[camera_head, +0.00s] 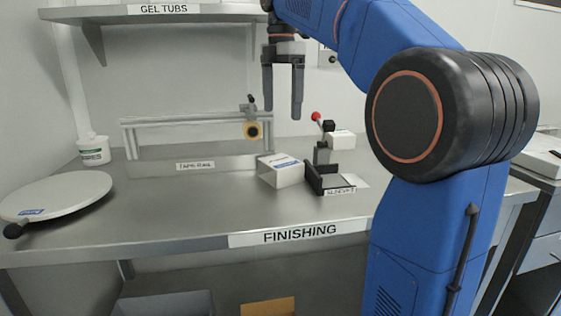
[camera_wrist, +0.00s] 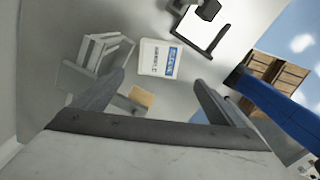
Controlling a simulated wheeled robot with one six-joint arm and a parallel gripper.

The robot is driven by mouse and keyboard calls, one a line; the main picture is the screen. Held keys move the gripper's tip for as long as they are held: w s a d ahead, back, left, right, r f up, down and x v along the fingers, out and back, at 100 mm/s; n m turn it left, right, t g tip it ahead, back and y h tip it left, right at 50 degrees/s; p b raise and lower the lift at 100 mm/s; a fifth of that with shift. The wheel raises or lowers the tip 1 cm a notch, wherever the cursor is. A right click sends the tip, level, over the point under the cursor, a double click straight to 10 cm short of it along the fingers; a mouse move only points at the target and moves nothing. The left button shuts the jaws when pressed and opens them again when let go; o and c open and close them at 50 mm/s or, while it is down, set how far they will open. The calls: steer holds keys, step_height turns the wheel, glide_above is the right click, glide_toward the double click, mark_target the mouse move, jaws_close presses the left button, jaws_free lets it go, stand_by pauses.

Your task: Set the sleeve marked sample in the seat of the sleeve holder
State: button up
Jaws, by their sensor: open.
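A white box-like sleeve (camera_head: 283,172) with a blue label lies on the steel bench, left of the holder. It also shows in the wrist view (camera_wrist: 158,60), between and beyond the fingertips; its print is too small to read. The sleeve holder (camera_head: 316,178) has a dark upright wall, a pale flat seat and a red-knobbed lever behind. It shows at the top of the wrist view (camera_wrist: 190,32); its seat looks empty. My gripper (camera_head: 282,114) is open and empty, pointing down, well above the bench. Its fingers (camera_wrist: 160,80) touch nothing.
Another white box (camera_head: 341,140) stands behind the holder. A round white plate (camera_head: 58,195) and a tub (camera_head: 94,150) are at left. A shelf (camera_head: 180,12) hangs above. The front middle bench is clear.

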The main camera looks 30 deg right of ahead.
glide_above(280, 160)
steer(key=f, duration=1)
steer(key=shift+s+f, duration=0.3)
steer(key=shift+s, duration=0.05)
steer(key=shift+w+f, duration=0.1)
steer(key=shift+f, duration=2.95)
steer(key=c, duration=0.9)
steer(key=shift+r, duration=0.15)
